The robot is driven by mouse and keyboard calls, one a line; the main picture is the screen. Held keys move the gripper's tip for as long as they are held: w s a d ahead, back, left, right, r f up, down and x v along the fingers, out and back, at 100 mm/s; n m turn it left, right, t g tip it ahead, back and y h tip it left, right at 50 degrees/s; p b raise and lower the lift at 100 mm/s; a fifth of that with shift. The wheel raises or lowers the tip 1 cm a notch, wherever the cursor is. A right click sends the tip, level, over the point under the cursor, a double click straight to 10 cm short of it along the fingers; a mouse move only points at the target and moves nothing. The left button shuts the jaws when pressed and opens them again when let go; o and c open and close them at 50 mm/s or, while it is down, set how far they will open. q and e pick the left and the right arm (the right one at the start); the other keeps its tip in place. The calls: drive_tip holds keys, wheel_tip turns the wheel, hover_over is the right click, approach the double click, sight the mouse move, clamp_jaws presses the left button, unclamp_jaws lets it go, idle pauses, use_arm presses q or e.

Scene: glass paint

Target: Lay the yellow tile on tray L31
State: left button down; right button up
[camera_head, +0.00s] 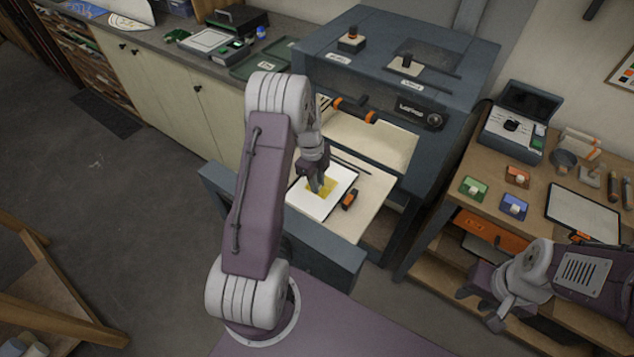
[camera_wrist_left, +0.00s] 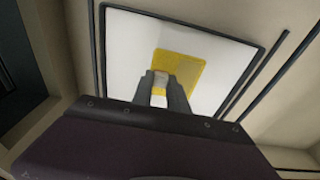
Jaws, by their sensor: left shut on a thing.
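The yellow tile (camera_head: 328,187) is on or just above a white, dark-rimmed tray (camera_head: 343,177); I cannot tell whether it touches. In the left wrist view the yellow tile (camera_wrist_left: 184,66) is over the middle of the tray (camera_wrist_left: 125,50), well inside the rim and slightly turned. My left gripper (camera_head: 318,188) is shut on the tile's pale knob (camera_wrist_left: 161,78). No label reading L31 is legible on this tray. My right gripper (camera_head: 479,307) is open and empty, low in front of the right-hand workbench.
The tray rests on a pulled-out shelf of the dark blue kiln (camera_head: 400,50), beside a small orange-and-black object (camera_head: 349,199). The workbench holds green (camera_head: 473,188), orange (camera_head: 517,177) and blue (camera_head: 513,207) tiles and another white tray (camera_head: 582,214).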

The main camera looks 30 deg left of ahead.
use_arm(q)
drive_tip(key=shift+f, duration=0.1)
idle(0.3)
drive_tip(key=c, duration=1.2)
unclamp_jaws()
wheel_tip(320, 180, up, 7)
drive_tip(key=p, duration=0.5)
